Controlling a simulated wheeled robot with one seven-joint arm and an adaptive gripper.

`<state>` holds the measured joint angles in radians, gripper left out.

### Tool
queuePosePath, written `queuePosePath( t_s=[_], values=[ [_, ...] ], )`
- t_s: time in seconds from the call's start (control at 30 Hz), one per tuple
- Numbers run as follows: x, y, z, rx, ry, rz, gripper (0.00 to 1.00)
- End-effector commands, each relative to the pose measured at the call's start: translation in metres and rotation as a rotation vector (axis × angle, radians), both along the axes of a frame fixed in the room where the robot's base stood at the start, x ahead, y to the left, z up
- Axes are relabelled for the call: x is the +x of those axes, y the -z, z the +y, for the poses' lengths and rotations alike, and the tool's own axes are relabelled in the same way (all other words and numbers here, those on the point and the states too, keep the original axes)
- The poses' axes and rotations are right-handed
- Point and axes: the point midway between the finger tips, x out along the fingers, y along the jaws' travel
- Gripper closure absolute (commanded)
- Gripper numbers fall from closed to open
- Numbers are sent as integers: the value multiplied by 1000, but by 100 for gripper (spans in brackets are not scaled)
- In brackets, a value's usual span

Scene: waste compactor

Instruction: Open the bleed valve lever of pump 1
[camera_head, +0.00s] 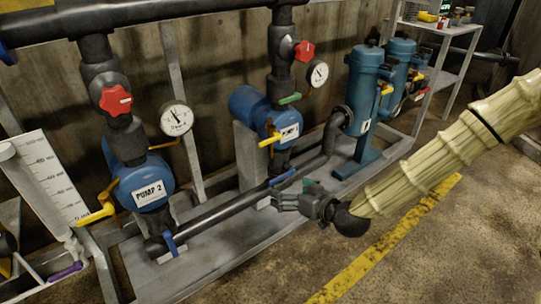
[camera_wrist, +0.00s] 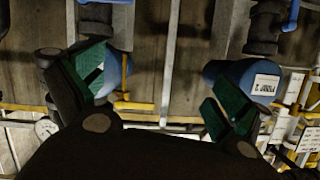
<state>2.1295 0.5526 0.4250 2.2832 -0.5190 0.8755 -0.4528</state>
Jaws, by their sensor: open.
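Pump 1 (camera_head: 249,106) is a blue pump in the middle of the head view, with a white label too small to read. A yellow lever (camera_head: 270,141) sticks out at its lower left, a green lever (camera_head: 290,98) is above, and a blue lever (camera_head: 283,178) is on the pipe below. I cannot tell by label which is the bleed valve. My gripper (camera_head: 292,197) is open and empty, in front of and below pump 1, apart from the levers. In the wrist view, which looks upside down, the yellow lever (camera_wrist: 135,105) shows beyond my gripper (camera_wrist: 155,85).
Pump 2 (camera_head: 148,190), labelled, stands at left with its own yellow lever (camera_head: 95,215). A dark pipe (camera_head: 238,208) runs low along the metal base. Blue filter cylinders (camera_head: 363,90) stand right of pump 1. The floor beyond the yellow stripe (camera_head: 385,240) is clear.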

Motion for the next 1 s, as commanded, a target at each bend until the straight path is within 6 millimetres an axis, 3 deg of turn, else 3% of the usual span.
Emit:
queuePosePath(
  t_s=[0.13,0.4,0.67,1.0],
  values=[
    [32,-30,-2,31,-5,-179,0],
    [55,-82,-9,50,-7,-368,0],
    [69,-89,-1,50,-8,-393,0],
    [113,-87,31,51,-8,-391,0]
  ],
)
